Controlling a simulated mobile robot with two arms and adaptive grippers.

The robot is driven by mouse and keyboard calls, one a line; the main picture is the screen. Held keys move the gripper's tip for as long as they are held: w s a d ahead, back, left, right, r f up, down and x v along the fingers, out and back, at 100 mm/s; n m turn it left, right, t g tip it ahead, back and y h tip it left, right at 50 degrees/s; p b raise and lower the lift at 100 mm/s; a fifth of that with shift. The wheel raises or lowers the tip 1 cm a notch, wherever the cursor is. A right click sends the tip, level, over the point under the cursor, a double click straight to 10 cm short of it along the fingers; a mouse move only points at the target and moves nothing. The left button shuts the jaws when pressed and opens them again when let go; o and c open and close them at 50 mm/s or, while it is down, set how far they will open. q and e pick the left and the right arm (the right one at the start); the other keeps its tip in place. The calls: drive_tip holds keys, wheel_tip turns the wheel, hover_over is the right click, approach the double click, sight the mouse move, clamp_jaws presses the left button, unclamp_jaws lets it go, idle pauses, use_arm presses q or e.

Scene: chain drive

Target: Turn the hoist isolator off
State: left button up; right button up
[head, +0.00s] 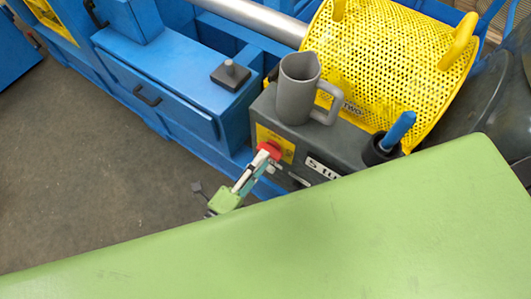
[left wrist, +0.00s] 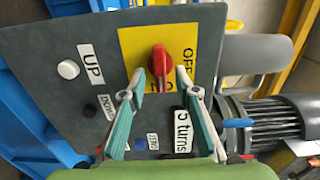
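The hoist isolator is a red rotary knob (left wrist: 160,62) on a yellow plate (left wrist: 133,45) of a dark grey control box (head: 340,146). In the left wrist view its handle stands up and down, its lower end towards the partly hidden "ON" lettering. "OFF" reads at the plate's right side. The knob also shows in the head view (head: 270,149). My left gripper (left wrist: 160,80) is open, its fingertips on either side of the knob's lower part with gaps visible. In the head view my left gripper (head: 258,165) reaches up to the knob. My right gripper is not in view.
The box face also has a white UP button (left wrist: 68,69), a black button (left wrist: 89,109) and several labels. A grey jug (head: 297,92) and a cup with a blue-handled tool (head: 398,130) stand on the box. A yellow perforated guard (head: 385,55) is behind.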

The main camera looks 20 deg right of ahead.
sight(270, 151)
use_arm(q)
drive_tip(key=x, duration=0.2)
drive_tip(key=shift+w+d, duration=0.2)
drive_tip(key=shift+d, duration=0.1)
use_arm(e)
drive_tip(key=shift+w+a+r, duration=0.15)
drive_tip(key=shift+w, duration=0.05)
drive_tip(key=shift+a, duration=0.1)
use_arm(q)
drive_tip(key=shift+c, duration=1.2)
clamp_jaws()
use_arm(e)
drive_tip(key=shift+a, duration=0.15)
